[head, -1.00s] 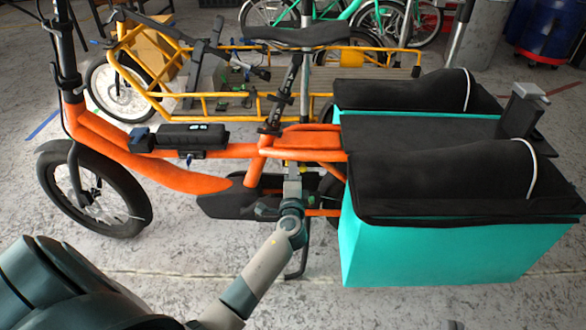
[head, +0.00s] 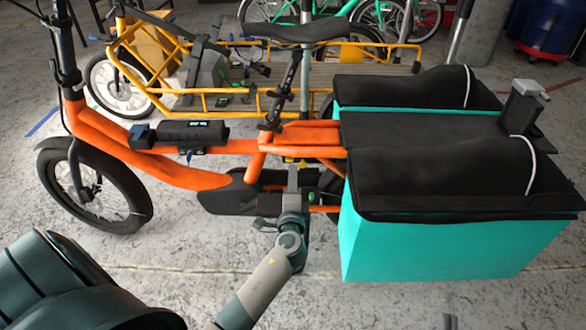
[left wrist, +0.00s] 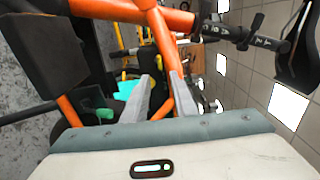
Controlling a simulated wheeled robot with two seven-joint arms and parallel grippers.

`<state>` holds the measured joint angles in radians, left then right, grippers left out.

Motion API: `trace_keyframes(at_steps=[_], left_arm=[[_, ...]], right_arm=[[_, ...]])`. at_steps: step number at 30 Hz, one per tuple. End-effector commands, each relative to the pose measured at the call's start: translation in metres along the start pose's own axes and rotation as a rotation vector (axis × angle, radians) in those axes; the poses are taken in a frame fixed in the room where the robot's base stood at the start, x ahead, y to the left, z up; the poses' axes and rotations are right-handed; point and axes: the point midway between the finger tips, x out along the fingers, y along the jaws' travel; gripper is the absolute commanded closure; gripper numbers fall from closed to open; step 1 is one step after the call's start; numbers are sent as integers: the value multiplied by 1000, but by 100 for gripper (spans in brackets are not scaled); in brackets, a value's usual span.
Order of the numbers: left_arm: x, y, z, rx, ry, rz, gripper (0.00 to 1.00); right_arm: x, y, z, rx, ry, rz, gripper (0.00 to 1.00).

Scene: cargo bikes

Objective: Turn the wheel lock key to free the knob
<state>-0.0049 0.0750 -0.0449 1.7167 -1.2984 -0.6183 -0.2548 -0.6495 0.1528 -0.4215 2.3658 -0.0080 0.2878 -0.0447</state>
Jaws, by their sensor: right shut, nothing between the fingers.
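An orange cargo bike (head: 180,172) stands side-on across the head view. My left gripper (head: 293,178) reaches up beside its frame, below the seat tube and near the rear wheel. In the left wrist view its two grey fingers (left wrist: 160,80) are spread, with an orange tube behind them and no object clearly held. A small green part (left wrist: 105,114) shows left of the fingers; I cannot tell whether it is the key or knob. The wheel lock is not clearly visible. Only a tip of my right gripper (head: 448,322) shows at the bottom edge.
Teal cargo boxes (head: 430,245) with black covers flank the bike's rear, right of my left gripper. A yellow cargo bike (head: 340,75) stands close behind. The concrete floor in front is clear. A blue barrel (head: 550,25) stands at the back right.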

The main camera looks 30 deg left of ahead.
Motion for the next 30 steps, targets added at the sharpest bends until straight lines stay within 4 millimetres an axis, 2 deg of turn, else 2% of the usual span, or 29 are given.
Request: trace_keyframes(at_steps=[1,9,15,21,30], left_arm=[[-12,1,0,-1,1,2,75],[-67,2,0,-1,-1,3,75],[-98,2,0,0,0,2,75],[-114,1,0,1,-1,1,75],[-116,0,0,1,-1,0,75]], right_arm=[[0,1,2,-2,-12,2,100],[1,4,5,-4,-38,5,100],[1,3,3,-2,-23,4,100],[1,1,0,2,-7,2,100],[0,-1,2,4,-9,1,100]])
